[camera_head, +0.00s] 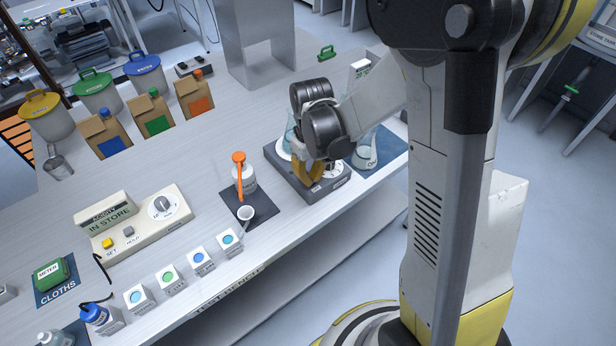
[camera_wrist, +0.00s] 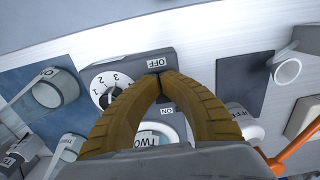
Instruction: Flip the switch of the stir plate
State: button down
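The stir plate is a dark grey box on the bench in the head view (camera_head: 287,176), and it also shows in the wrist view (camera_wrist: 92,72). A white numbered dial (camera_wrist: 108,88) and an OFF label (camera_wrist: 157,63) are on its face. My gripper (camera_head: 308,180) reaches down over the plate's front. In the wrist view, its two brown fingertips (camera_wrist: 161,76) are together or nearly so, just below the OFF label. The switch is mostly hidden by the fingertips. A glass vessel stands on the plate behind the fingers, its label (camera_wrist: 146,140) showing between them.
A flask (camera_head: 366,155) stands on a blue mat right of the plate. Left of it, a bottle with an orange top (camera_head: 244,180) and a small white cup (camera_head: 246,213) are on a dark mat. The bench's front edge is close to the plate.

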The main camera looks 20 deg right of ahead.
jog(key=shift+r+p, duration=2.45)
jog(key=shift+r, duration=1.05)
jog(key=shift+s+r+b, duration=0.2)
jog(key=shift+r+b, duration=0.15)
jog(key=shift+b, duration=0.1)
jog(key=s+r+m+t+b, duration=0.3)
jog(key=s+r+t+b, duration=0.2)
jog(key=s, duration=0.7)
jog(key=t+b, duration=0.2)
jog(key=b, duration=0.2)
jog(key=shift+s+r+m, duration=0.2)
jog(key=shift+m, duration=0.1)
